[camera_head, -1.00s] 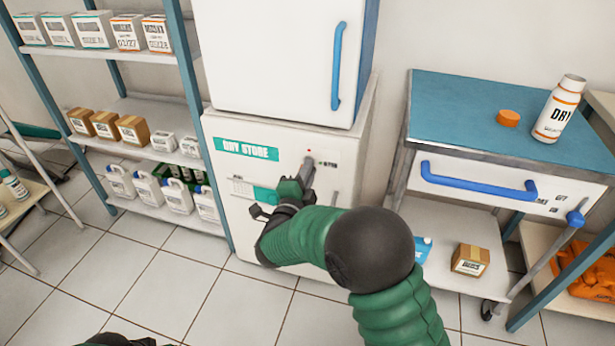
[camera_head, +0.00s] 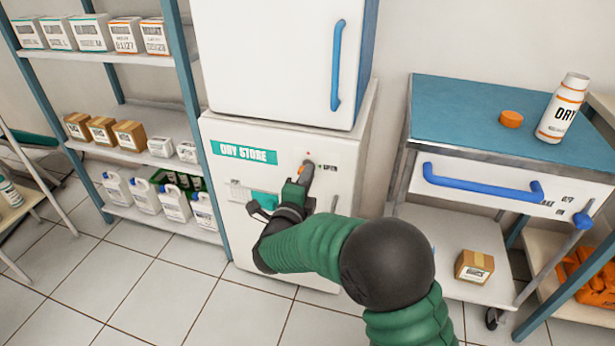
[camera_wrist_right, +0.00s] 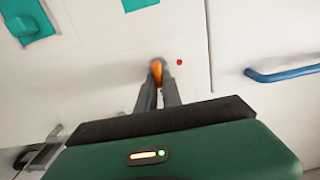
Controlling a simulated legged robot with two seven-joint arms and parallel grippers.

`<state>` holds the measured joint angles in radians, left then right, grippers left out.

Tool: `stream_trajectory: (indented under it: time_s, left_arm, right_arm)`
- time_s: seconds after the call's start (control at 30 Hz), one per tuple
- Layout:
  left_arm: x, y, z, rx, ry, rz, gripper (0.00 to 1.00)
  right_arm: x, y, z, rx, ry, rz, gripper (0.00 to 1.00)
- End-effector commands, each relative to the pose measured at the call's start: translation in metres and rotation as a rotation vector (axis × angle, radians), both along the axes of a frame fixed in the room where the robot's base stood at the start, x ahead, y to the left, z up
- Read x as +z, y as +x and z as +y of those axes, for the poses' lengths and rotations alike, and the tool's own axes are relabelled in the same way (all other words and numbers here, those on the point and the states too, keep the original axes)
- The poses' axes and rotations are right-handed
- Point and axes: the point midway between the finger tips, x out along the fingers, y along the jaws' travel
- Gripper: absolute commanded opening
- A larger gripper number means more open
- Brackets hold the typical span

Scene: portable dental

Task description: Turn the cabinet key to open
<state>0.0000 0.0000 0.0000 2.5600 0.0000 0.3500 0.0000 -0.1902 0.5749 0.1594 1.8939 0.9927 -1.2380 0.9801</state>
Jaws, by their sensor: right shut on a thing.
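The lower white cabinet (camera_head: 225,165) carries a green "DRY STORE" label (camera_head: 244,153). An orange key (camera_wrist_right: 156,72) sits at its front panel, beside a small red dot (camera_wrist_right: 179,62). My right gripper (camera_head: 306,170) reaches the upper right of the panel. Its two grey fingers (camera_wrist_right: 158,78) are shut on the orange key in the right wrist view. The fingers hide part of the key, so how far it is turned is hard to tell. The cabinet front looks closed. My left gripper is not clearly in view.
A white upper unit with a blue handle (camera_head: 337,65) stands on the cabinet. Shelves with boxes and jugs (camera_head: 172,203) are at left. A blue-topped cart (camera_head: 460,105) with a white bottle (camera_head: 562,108) and an orange cap (camera_head: 511,119) is at right. Tiled floor in front is clear.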

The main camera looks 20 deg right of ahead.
Motion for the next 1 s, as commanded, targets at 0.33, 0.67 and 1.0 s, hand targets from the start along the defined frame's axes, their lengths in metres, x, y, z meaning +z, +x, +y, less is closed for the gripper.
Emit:
stream_trajectory:
  time_s: [0.33,0.67,1.0]
  left_arm:
    - [0.000,0.000,0.000,0.000,0.000,0.000,0.67]
    - [0.005,0.000,0.000,0.000,0.000,0.000,0.67]
    - [0.041,0.000,0.000,0.000,0.000,0.000,0.67]
  right_arm:
    - [-0.003,-0.001,0.000,0.001,0.000,0.006,0.32]
    - [0.000,-0.006,0.005,0.002,0.000,0.005,0.32]
    - [0.004,-0.078,0.055,0.006,-0.003,0.008,0.32]
